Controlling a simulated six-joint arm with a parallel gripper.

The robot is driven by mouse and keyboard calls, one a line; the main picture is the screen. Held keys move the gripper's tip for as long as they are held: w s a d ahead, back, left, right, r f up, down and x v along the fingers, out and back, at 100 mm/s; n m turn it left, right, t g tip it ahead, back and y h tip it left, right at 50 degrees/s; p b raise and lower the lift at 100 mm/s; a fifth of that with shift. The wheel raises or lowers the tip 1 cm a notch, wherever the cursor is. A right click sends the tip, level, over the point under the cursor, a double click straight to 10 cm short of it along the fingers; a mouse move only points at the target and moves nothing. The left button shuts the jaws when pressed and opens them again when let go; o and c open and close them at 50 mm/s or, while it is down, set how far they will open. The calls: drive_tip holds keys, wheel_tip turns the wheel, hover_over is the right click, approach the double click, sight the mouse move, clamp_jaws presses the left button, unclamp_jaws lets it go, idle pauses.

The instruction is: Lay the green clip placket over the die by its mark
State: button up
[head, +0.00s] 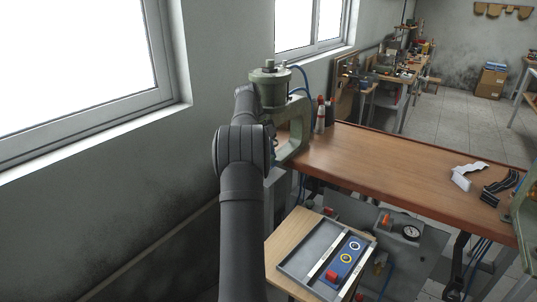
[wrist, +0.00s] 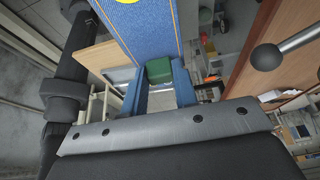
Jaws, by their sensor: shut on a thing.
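In the wrist view my gripper (wrist: 160,88) has its blue fingers shut on the green clip (wrist: 159,69) of a blue, denim-like placket (wrist: 140,38). The placket stretches away from the fingers toward the top of the picture, where part of a yellow mark (wrist: 126,2) shows at the edge. In the head view my arm hides the gripper and the held placket, near a green press (head: 293,140) at the left end of the bench. I cannot make out the die in either view.
Bottles (head: 321,117) stand beside the press. A second green machine (head: 527,218) is at the right edge.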

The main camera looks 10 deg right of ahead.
drive_tip(key=shift+f, duration=2.2)
drive_tip(key=shift+f, duration=0.25)
drive_tip(key=o, duration=1.1)
drive_tip(key=shift+c, duration=0.2)
drive_tip(key=r, duration=0.4)
drive_tip(key=shift+s+d+r, duration=0.3)
drive_tip(key=shift+d+r, duration=0.05)
drive_tip(key=shift+d, duration=0.05)
drive_tip(key=s+d+r, duration=0.6)
drive_tip(key=s+d, duration=0.1)
drive_tip(key=shift+s+d+r, duration=0.15)
drive_tip(key=shift+s+d, duration=0.1)
drive_tip(key=shift+d, duration=0.1)
